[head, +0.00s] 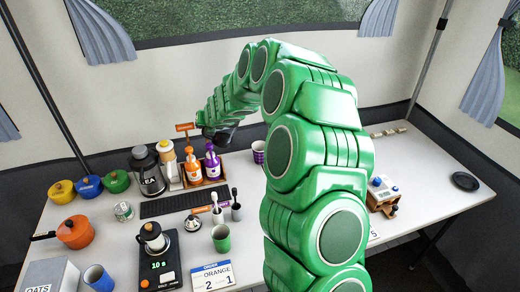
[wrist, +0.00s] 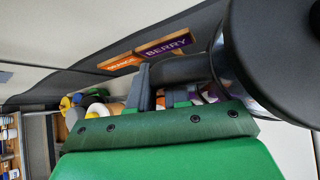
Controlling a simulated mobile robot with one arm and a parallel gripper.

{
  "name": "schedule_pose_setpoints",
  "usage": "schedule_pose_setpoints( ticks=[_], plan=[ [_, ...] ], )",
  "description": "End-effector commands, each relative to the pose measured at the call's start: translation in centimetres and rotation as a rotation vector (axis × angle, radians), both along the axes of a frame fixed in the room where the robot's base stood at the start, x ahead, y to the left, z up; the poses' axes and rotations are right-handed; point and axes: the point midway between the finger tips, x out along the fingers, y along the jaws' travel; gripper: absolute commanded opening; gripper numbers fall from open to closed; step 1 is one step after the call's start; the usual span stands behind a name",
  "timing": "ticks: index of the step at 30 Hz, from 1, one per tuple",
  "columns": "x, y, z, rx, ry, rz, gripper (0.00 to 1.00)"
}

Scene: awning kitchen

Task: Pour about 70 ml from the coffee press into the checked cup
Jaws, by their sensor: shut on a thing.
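The checked cup (head: 258,152), purple and white, stands near the back of the table, its right side close to my arm in the picture. In the wrist view my gripper (wrist: 152,92) is shut on a black handle (wrist: 185,68). This belongs to the coffee press (wrist: 235,85), whose glass side and large black round part fill the right of that view. In the head view the dark press (head: 222,134) is raised at the end of my arm, above and left of the cup. My arm hides much of it. I cannot tell its exact tilt or whether liquid is flowing.
Orange and purple pump bottles (head: 212,165) stand in a rack left of the cup, under a sign (head: 184,127). A TEA jug (head: 147,172) stands further left. A green cup (head: 221,238) and a scale (head: 158,268) are in front.

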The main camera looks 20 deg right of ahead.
Motion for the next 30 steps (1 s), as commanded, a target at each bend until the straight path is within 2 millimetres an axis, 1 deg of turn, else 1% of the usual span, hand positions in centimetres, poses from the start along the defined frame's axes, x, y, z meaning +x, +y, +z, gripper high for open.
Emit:
schedule_pose_setpoints(
  ticks=[6, 24, 30],
  plan=[
    [0.01, 0.32, 0.08, -0.070, -0.002, -0.003, 0.00],
    [-0.03, 0.59, 0.08, -0.152, -0.002, -0.013, 0.00],
    [0.02, 0.98, 0.05, -0.197, -0.007, -0.013, 0.00]
  ],
)
